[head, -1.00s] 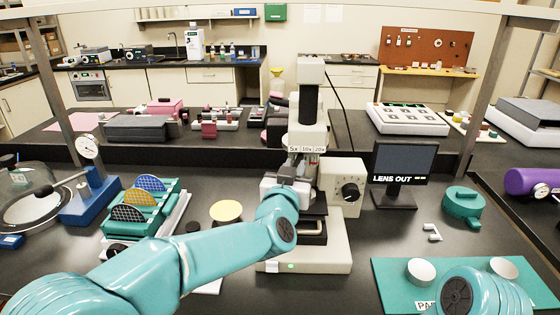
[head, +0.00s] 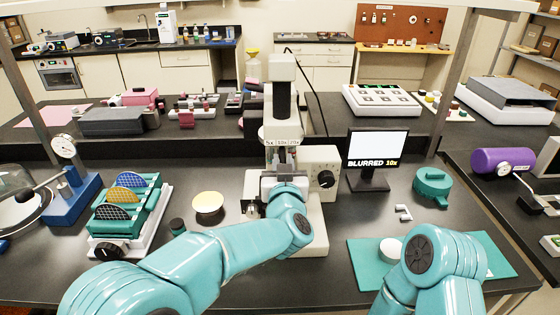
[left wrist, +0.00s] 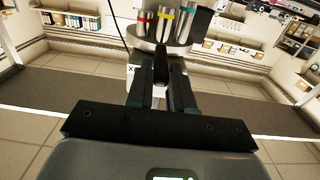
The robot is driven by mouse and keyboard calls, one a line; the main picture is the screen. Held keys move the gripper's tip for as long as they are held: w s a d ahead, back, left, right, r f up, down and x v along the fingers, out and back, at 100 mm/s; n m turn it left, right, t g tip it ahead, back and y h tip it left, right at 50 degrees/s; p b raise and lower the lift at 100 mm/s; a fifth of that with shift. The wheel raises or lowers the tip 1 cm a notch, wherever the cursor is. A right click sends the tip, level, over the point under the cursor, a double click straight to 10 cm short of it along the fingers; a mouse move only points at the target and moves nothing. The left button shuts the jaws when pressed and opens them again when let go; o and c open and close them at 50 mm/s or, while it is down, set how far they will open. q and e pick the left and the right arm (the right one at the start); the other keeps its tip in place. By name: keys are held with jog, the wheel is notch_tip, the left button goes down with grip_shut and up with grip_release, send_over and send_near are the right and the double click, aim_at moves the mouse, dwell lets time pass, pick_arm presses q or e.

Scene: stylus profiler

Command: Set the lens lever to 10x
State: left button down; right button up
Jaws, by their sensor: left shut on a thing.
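The stylus profiler (head: 284,122) stands in the middle of the bench, with a 5x, 10x, 20x label strip (head: 282,142) on its head. The monitor (head: 377,152) beside it reads "BLURRED 10x". In the left wrist view, lenses with red, yellow and green bands (left wrist: 163,25) hang from the round turret. My left gripper (left wrist: 162,92) is shut on the dark lens lever (left wrist: 161,66) below them. In the head view my left arm reaches the front of the profiler and hides much of the lever. My right forearm shows at the lower right, but its gripper is not in view.
A focus knob (head: 326,179) is on the profiler's right side. A green wafer rack (head: 128,208) and blue dial gauge stand (head: 70,190) are to the left. A teal mat (head: 362,262) with a white disc (head: 391,249) lies at the front right.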

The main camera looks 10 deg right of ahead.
pick_arm(q)
jog(key=shift+r, duration=0.1)
jog(key=c, duration=1.1)
grip_release()
jog(key=shift+s, duration=0.1)
jog(key=shift+s+a+b, duration=0.4)
jog(key=shift+s+b, duration=0.3)
jog(key=shift+s, duration=1.95)
jog(key=shift+s+a+b, duration=0.35)
jog(key=shift+s+b, duration=0.4)
jog(key=shift+s, duration=1.95)
jog(key=shift+s+a+b, duration=0.4)
jog(key=shift+s+b, duration=0.3)
jog(key=shift+s, duration=1.95)
